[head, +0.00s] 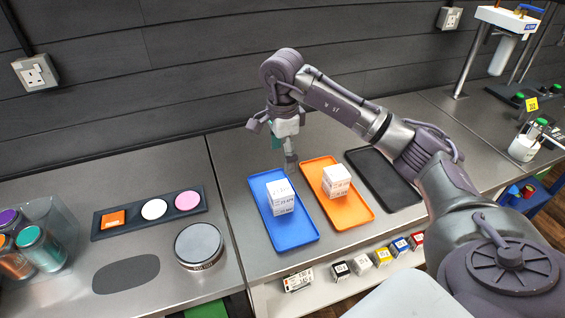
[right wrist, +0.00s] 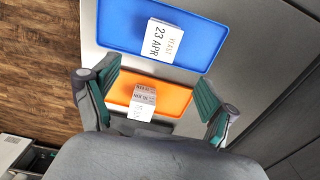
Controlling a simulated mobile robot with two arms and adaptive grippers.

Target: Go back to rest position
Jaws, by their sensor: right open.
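My right gripper (head: 287,150) hangs over the back of the blue tray (head: 300,238), with its arm coming in from the right. In the right wrist view the right gripper (right wrist: 153,100) has its fingers spread wide with nothing between them, well above the trays. A white labelled box (head: 281,197) stands on the blue tray; in the right wrist view its label (right wrist: 163,40) reads "23 APR". A second white box (head: 336,181) stands on the orange tray (head: 352,213). A black tray (head: 392,195) to the right is empty where visible. My left gripper is not in view.
A dark holder (head: 135,222) with orange, white and pink pieces lies on the left counter. A round tin (head: 199,246) and a clear bin of canisters (head: 42,243) stand nearby. Several small coloured boxes (head: 381,257) sit on a lower shelf. A wall stands behind.

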